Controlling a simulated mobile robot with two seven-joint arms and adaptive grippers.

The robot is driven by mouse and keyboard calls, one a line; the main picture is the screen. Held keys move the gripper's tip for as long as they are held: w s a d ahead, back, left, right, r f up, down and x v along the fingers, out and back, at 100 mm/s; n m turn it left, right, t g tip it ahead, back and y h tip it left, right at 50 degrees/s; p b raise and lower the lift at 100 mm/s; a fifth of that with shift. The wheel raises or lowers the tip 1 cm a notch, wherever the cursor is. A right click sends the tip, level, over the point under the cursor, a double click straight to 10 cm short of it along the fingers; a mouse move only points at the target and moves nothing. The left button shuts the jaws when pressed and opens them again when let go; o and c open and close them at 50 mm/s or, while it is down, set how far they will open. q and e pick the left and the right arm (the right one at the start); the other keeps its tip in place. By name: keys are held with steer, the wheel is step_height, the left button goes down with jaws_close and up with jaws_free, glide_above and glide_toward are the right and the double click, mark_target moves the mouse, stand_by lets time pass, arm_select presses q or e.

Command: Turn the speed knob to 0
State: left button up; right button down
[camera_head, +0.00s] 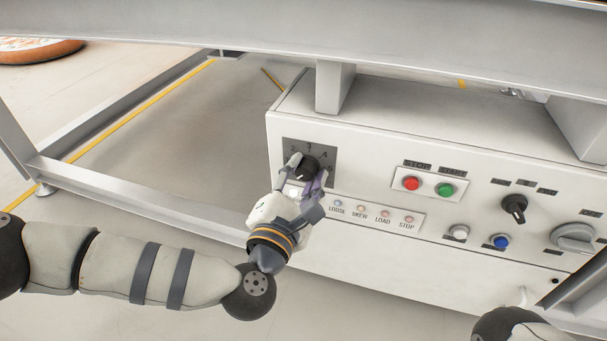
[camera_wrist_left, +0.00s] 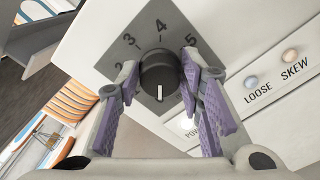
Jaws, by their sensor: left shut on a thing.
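The speed knob is a round black dial (camera_head: 308,164) on a dark grey scale plate (camera_head: 290,147) at the left end of the white control box. My left gripper (camera_head: 309,172) is shut on the knob, one finger on each side of it. In the left wrist view the knob (camera_wrist_left: 159,72) sits between the purple-padded fingers (camera_wrist_left: 158,76). Its white pointer line faces the bottom of that view, away from the 4. The numbers 2, 3, 4 and 5 show around it; the 0 mark cannot be made out. My right gripper is out of view.
Red (camera_head: 411,183) and green (camera_head: 445,190) buttons, a black selector (camera_head: 514,207), a blue button (camera_head: 500,242) and a grey rotary switch (camera_head: 573,238) lie to the right. Small indicator lamps (camera_head: 361,209) sit just right of the gripper. A grey frame beam (camera_head: 300,45) crosses above the box.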

arm_select(q)
steer(key=shift+d, duration=0.1)
steer(key=o, duration=1.2)
steer(key=shift+s, duration=0.1)
steer(key=v, duration=1.2)
steer(key=shift+r, duration=0.1)
